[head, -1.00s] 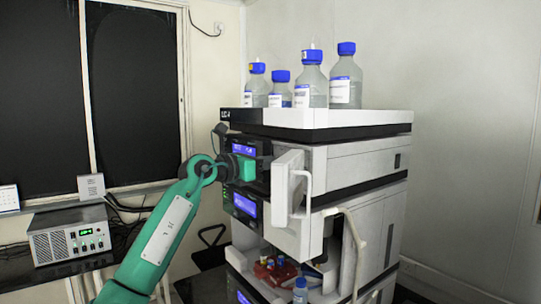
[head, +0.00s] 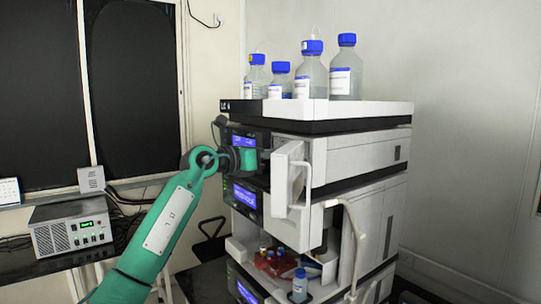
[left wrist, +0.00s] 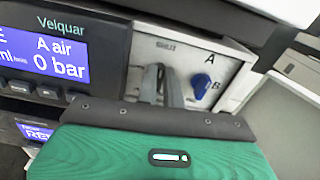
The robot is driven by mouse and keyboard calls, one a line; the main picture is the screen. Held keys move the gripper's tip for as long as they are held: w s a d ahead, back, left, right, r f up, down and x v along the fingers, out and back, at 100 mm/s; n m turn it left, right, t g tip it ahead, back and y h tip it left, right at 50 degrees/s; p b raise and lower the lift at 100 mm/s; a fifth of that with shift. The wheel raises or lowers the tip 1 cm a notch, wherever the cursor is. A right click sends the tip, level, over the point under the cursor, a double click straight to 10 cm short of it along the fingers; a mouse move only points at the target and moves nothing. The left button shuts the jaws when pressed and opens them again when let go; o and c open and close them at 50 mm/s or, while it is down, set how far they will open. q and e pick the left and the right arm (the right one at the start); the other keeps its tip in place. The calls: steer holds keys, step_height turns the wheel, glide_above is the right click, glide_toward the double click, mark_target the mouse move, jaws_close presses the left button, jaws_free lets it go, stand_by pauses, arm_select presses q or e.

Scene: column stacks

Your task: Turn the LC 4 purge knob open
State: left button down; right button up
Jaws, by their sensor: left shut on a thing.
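The LC 4 stack (head: 360,150) stands right of centre in the head view, with its upper front door (head: 291,180) swung open. My left gripper (left wrist: 162,85) reaches the upper module's front. In the left wrist view its two grey fingers are closed beneath a label that seems to read SHUT. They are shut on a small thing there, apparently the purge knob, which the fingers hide. My right gripper is in neither view.
The display (left wrist: 45,52) left of the fingers reads A air, 0 bar. The open door stands close right of my left gripper in the head view. Several blue-capped bottles (head: 346,70) stand on top. A grey box (head: 72,227) is on the left bench.

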arm_select(q)
steer(key=n+b, duration=0.1)
steer(key=n, duration=0.4)
steer(key=n+b, duration=0.1)
steer(key=n, duration=0.4)
steer(key=n+b, duration=0.1)
steer(key=n, duration=0.5)
steer(key=shift+w+a+f, duration=0.25)
steer(key=shift+w+f, duration=0.05)
steer(key=shift+w, duration=0.05)
steer(key=shift+n, duration=0.3)
steer(key=c, duration=1.5)
jaws_free()
steer(key=shift+f, duration=0.1)
steer(key=shift+c, duration=0.2)
